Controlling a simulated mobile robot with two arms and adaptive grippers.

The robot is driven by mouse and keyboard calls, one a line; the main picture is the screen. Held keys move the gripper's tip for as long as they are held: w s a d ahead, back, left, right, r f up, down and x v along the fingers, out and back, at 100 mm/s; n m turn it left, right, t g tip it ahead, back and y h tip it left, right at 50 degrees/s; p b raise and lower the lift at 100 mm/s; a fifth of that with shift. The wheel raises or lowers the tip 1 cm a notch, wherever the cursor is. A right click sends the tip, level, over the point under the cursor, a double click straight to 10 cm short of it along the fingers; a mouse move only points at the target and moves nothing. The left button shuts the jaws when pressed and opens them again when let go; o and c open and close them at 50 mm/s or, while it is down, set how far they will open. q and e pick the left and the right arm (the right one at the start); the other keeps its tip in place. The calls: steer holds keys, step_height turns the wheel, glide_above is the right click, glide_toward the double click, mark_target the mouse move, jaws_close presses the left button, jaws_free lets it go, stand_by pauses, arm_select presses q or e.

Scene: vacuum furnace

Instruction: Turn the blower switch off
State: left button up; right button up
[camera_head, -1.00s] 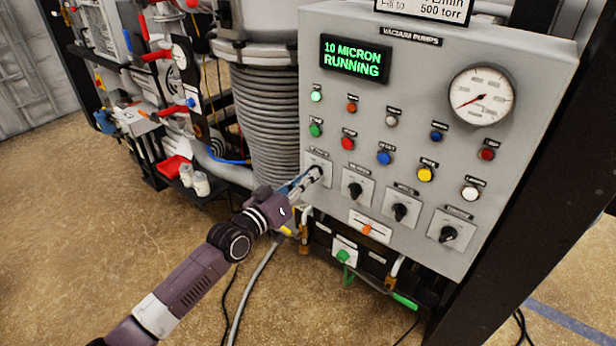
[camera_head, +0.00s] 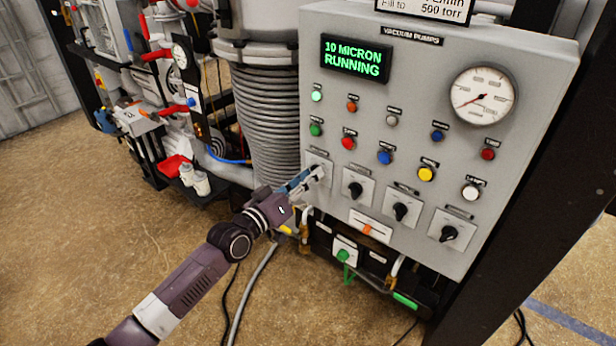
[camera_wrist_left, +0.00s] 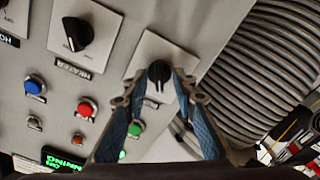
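The vacuum pump panel (camera_head: 335,100) carries a bottom row of black rotary switches on white plates. My left gripper (camera_head: 313,178) is at the leftmost of these switches. In the left wrist view the black switch knob (camera_wrist_left: 159,75) sits between the blue-padded fingertips of my left gripper (camera_wrist_left: 160,78), which are shut on its sides. The gripper covers most of the knob in the head view. The knob's own label is unreadable. My right gripper is not in view.
The green display (camera_head: 356,58) reads "10 MICRON RUNNING". Coloured buttons sit above the switches, with a round gauge (camera_head: 482,95) at the upper right. A ribbed hose (camera_head: 268,125) stands left of the panel. The floor in front is mostly clear, with a few cables.

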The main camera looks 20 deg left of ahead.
arm_select(q)
steer(key=v, duration=1.2)
stand_by(0.4)
